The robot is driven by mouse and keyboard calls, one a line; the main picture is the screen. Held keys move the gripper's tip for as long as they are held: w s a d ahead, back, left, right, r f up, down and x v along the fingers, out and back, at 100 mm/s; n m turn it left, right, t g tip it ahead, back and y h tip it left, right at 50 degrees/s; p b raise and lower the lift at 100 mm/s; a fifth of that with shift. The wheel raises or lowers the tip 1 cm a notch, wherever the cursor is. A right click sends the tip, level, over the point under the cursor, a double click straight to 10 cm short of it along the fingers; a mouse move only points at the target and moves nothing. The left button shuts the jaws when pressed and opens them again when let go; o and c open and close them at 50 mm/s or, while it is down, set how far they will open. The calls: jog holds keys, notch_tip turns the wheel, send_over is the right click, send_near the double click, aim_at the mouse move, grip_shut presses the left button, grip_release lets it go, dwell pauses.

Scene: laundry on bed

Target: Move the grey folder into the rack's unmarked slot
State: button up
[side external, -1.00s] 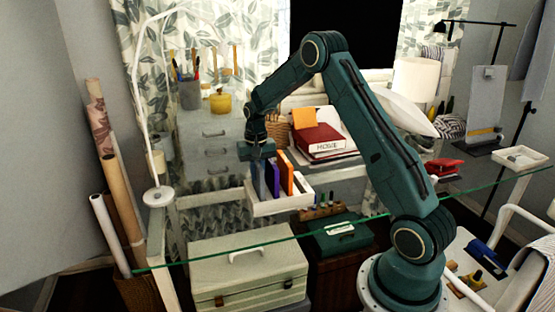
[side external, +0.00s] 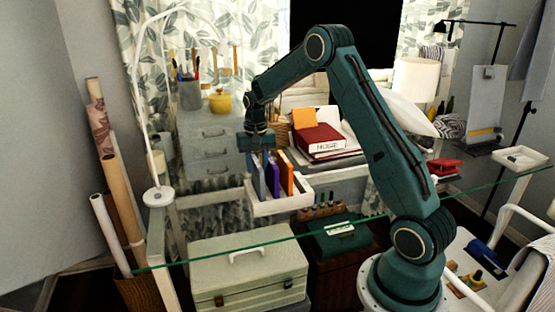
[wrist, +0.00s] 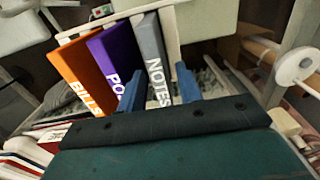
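The grey folder (side external: 259,178), lettered NOTES, stands upright in the white rack (side external: 282,207) at its left end in the side view. In the wrist view the grey folder (wrist: 151,55) is the rightmost folder, beside the purple one. My gripper (side external: 257,148) is just above it, pointing down. In the wrist view my gripper's (wrist: 160,84) blue fingers are spread on either side of the grey folder, with a gap at the right finger. Slot markings cannot be made out.
A purple folder (side external: 273,176) and an orange folder (side external: 287,174) stand in the rack beside the grey one. A red book (side external: 318,137) lies on a stack behind right. A grey drawer unit (side external: 208,152) stands behind left. A glass edge crosses in front.

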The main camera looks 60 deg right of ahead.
notch_tip(320, 180, up, 9)
jog(key=shift+f, duration=0.1)
dwell(0.3)
dwell(0.5)
jog(key=shift+a+r, duration=0.2)
jog(key=shift+r, duration=0.15)
jog(key=s+a+r+n+t, duration=0.3)
jog(key=s+a+r+n, duration=0.1)
jog(key=s+a+r, duration=0.85)
jog(key=s+a+f+n+t, duration=0.1)
jog(key=s+a+n, duration=0.1)
jog(key=s+a, duration=0.3)
jog(key=s+a+f+n+t, duration=0.1)
jog(key=s+a, duration=0.4)
jog(key=s, duration=0.6)
jog(key=shift+f+n+t, duration=0.3)
jog(key=shift+f+n, duration=0.25)
jog(key=shift+n, duration=0.45)
